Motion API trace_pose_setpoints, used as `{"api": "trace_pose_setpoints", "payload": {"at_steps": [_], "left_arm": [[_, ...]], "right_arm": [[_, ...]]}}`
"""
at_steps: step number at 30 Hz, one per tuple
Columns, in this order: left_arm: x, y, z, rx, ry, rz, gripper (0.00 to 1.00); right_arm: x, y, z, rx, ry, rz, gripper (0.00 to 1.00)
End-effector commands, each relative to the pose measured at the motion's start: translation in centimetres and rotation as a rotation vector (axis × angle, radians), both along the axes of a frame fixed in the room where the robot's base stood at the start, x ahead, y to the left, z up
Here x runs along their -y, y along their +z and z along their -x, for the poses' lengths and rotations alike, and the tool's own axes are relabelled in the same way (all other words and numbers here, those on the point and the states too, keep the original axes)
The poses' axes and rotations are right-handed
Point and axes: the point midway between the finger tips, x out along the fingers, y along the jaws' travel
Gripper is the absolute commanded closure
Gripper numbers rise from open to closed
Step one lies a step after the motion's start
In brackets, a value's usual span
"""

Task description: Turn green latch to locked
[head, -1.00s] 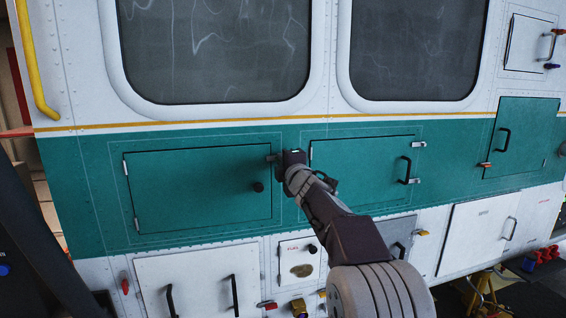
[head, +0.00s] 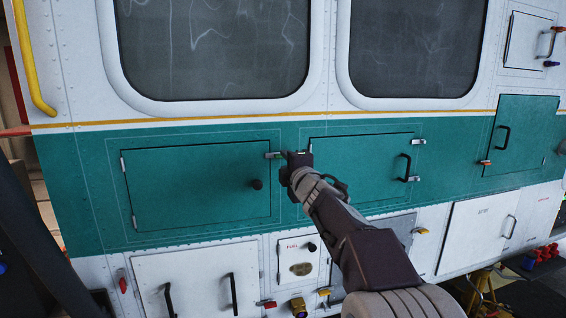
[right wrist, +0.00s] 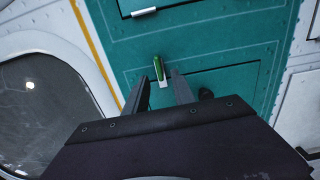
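The green latch (right wrist: 158,66) has a green handle and a white end. In the right wrist view it sits between my two fingers, with a gap showing beside it. In the head view its pale end (head: 273,155) lies roughly level at the upper right corner of the left green door (head: 195,190). My right gripper (head: 297,157) is just right of that end and hides part of the handle. Its fingers also show in the right wrist view (right wrist: 161,75), apart and open around the latch or just in front of it. My left gripper is not in view.
A black knob (head: 256,184) sticks out below the latch. A second green door (head: 360,170) with a black handle is to the right. White panels with handles lie below, windows above. A yellow rail (head: 32,70) is at the left.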

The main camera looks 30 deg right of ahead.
Motion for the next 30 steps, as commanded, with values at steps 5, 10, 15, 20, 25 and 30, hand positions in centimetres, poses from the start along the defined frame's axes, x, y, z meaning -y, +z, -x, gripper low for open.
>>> {"api": "trace_pose_setpoints", "payload": {"at_steps": [5,10,15,20,25,30], "left_arm": [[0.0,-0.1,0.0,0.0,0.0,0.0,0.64],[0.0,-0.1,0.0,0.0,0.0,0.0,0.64],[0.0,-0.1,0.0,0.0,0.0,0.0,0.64],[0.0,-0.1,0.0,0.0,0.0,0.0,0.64],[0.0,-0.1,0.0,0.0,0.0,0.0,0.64],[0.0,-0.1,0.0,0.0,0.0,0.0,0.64]], "right_arm": [[-0.7,0.1,3.2,0.001,-0.001,0.001,0.69],[-0.9,0.0,4.1,0.0,-0.001,0.0,0.69],[-0.9,0.0,4.1,0.0,-0.001,0.0,0.69],[-0.9,0.0,4.1,0.0,-0.001,0.0,0.69],[-1.9,-0.1,3.7,-0.001,0.02,0.0,0.69],[-9.5,-7.4,1.1,-0.128,0.166,-0.118,0.69]]}}
